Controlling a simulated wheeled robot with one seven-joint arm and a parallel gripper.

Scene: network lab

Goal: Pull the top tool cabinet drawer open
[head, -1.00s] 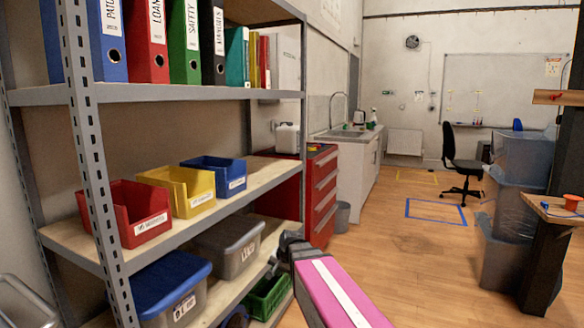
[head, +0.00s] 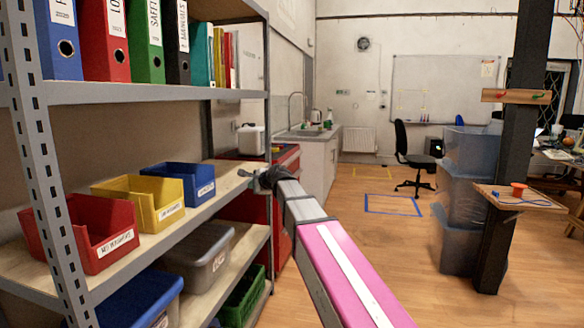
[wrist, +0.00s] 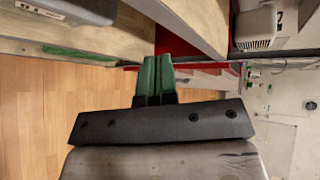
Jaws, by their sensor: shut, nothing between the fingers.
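The red tool cabinet (head: 284,161) stands behind the far end of the shelving rack in the head view. My arm and gripper hide much of its drawer front. Only its top edge and strips of red show, and I cannot make out the top drawer's handle. In the wrist view, red cabinet parts (wrist: 203,80) show beyond the fingertips. My gripper (head: 246,173) is shut and empty, beside the rack's middle shelf near its far post. In the wrist view the green fingers (wrist: 158,75) are together. I cannot tell whether they touch anything.
The shelving rack (head: 150,92) fills the left, with red, yellow and blue bins on its middle shelf. A white sink counter (head: 318,160) stands past the cabinet. Stacked grey crates (head: 462,205) and a dark pillar stand right. Wooden floor between is open.

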